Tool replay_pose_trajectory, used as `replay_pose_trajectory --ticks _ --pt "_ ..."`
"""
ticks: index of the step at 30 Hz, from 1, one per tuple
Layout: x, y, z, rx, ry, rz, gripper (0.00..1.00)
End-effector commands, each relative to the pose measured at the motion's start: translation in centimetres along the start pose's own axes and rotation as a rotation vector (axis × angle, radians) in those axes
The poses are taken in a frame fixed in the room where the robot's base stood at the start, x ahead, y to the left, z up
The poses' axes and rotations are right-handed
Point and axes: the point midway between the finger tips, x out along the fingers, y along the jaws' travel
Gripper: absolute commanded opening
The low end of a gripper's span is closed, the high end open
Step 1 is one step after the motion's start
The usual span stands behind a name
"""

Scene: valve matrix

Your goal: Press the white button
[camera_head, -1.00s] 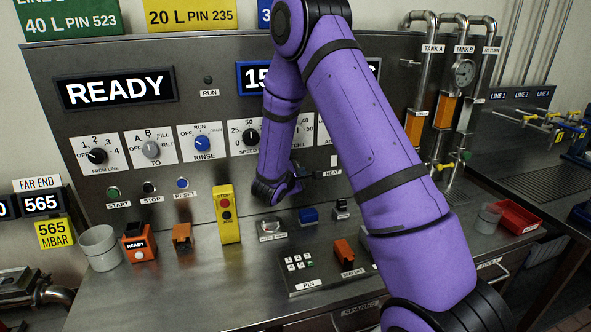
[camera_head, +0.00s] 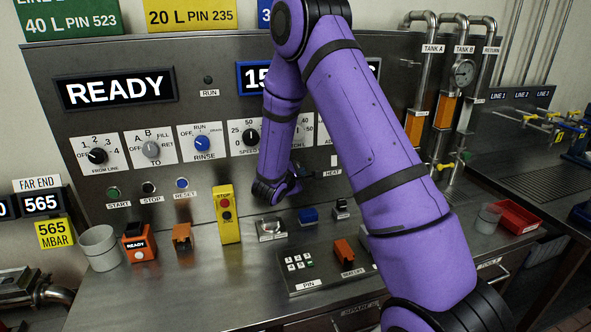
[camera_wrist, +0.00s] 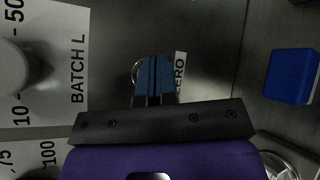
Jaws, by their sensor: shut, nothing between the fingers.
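My gripper (camera_wrist: 153,80) is shut and empty, its blue fingers side by side, close in front of the grey panel face. In the wrist view a round button rim (camera_wrist: 136,72) shows at the left edge of the fingers, beside the ZERO label (camera_wrist: 180,73). The fingers hide most of that button, so its colour and any contact cannot be told. In the head view my purple arm covers much of that part of the panel. A separate white round button (camera_head: 139,256) sits on the orange READY box at the left of the bench.
A BATCH L dial (camera_wrist: 15,70) lies left of my fingers in the wrist view. A blue block (camera_wrist: 292,74) stands to the right. On the bench are a yellow STOP box (camera_head: 227,215), a keypad (camera_head: 300,264) and a grey cup (camera_head: 100,247).

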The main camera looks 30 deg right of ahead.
Motion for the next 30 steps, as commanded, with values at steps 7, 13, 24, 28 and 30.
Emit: replay_pose_trajectory --ticks 7,13,24,28,30 --pt "0.24 0.18 -0.19 0.0 0.0 0.0 0.0" --pt "0.57 0.47 -0.44 0.001 0.0 0.0 0.0" --pt "0.61 0.47 -0.44 0.0 0.0 0.0 0.0" --pt "0.68 0.53 -0.5 0.0 0.0 0.0 0.0" --pt "0.73 0.56 -0.53 0.0 0.0 0.0 0.0"
